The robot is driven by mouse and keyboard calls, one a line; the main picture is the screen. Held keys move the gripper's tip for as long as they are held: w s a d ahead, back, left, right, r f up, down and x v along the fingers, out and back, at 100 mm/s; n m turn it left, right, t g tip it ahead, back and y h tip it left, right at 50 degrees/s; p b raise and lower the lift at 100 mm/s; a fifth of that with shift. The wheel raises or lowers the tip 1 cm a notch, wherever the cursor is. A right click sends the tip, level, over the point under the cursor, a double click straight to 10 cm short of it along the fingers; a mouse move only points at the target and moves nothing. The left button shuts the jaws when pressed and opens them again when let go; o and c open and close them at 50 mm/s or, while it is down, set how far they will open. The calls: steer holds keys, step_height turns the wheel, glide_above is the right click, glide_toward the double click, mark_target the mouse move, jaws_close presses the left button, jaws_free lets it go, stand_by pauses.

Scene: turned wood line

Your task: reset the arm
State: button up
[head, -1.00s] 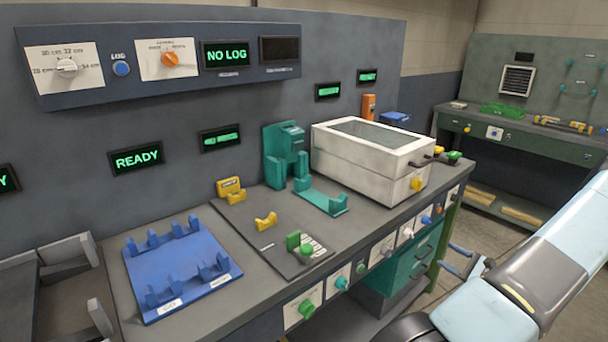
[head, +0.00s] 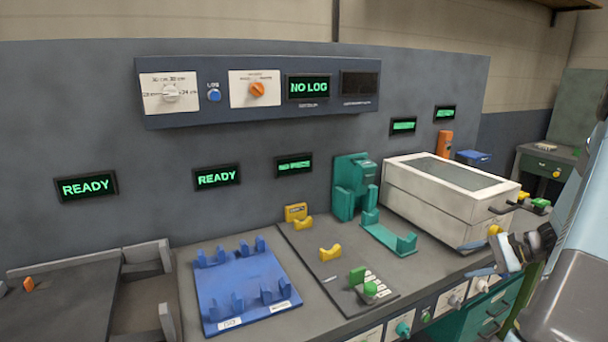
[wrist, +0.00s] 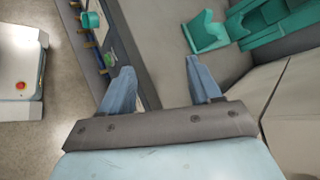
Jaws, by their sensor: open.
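My gripper (wrist: 158,85) is open and empty in the wrist view, its two blue-grey fingers spread apart above the front edge of the bench. In the head view my gripper (head: 490,262) shows at the right, in front of the white box. My light blue arm comes in from the right edge. The teal cradle (wrist: 207,32) lies beyond the right finger in the wrist view, apart from it. It also shows in the head view (head: 390,238).
The white box (head: 440,193) with a clear lid stands at the bench's right. A blue rack (head: 240,285) with pegs, a dark plate with yellow supports (head: 330,253) and a green knob (head: 371,288) lie to its left. A control panel (head: 260,92) reads NO LOG.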

steer(key=s+a+r+n+g+h, duration=0.2)
steer(key=s+a+r+n+h, duration=0.15)
steer(key=a+r, duration=0.45)
steer(key=s+a+r+n+g+h, duration=0.2)
steer(key=s+a+r+n, duration=0.15)
steer(key=a+r, duration=0.4)
steer(key=s+a+r+n+t+h, duration=0.2)
steer(key=s+a+r+n, duration=0.1)
steer(key=s, duration=0.3)
steer(key=s+a+r+n+t+h, duration=0.2)
steer(key=s+a+r+n+h, duration=0.1)
steer(key=s+a, duration=0.3)
steer(key=shift+s+r+n, duration=0.3)
steer(key=shift+s+r, duration=0.1)
steer(key=shift+r, duration=0.3)
steer(key=shift+a, duration=0.1)
